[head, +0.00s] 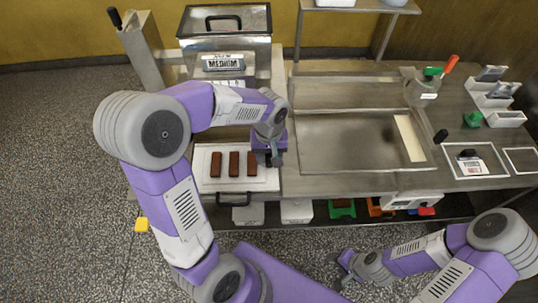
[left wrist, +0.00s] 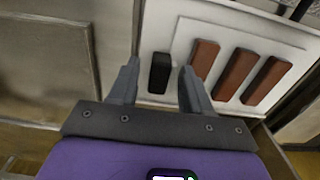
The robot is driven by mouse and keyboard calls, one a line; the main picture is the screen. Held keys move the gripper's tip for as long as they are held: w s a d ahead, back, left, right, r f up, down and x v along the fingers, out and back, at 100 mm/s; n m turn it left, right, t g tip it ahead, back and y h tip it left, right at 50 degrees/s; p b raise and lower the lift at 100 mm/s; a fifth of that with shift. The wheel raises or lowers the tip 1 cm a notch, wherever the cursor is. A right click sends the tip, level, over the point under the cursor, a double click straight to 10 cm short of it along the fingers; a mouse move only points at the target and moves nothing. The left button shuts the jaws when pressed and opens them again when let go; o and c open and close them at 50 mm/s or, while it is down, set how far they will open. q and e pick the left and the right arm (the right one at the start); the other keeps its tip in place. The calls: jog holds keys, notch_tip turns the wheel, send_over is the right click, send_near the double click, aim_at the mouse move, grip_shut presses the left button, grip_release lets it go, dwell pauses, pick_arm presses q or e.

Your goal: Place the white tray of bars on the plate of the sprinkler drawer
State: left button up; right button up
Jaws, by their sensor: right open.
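The white tray (left wrist: 223,38) carries three brown bars (left wrist: 238,75) and has a black knob (left wrist: 160,73) at one end. It lies on the pale plate of the drawer (head: 202,182), below the sprinkler box, with the bars (head: 234,164) side by side in the head view. My left gripper (left wrist: 162,68) is open at the knob end, with the knob between its fingers in the picture and a gap on both sides. In the head view the left gripper (head: 267,160) hides the knob. My right gripper (head: 340,268) is open and empty, low over the floor.
The drawer has a black front handle (head: 234,200). The clear-walled sprinkler box (head: 225,50) stands behind it. Small bins (head: 342,208) sit on the shelf below.

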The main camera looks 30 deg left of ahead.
jog(key=shift+r, duration=0.1)
pick_arm(q)
notch_tip(320, 180, up, 12)
jog(key=p, duration=0.3)
jog(key=shift+r, duration=0.15)
pick_arm(e)
notch_tip(320, 180, up, 3)
jog(key=shift+r, duration=0.1)
dwell(0.3)
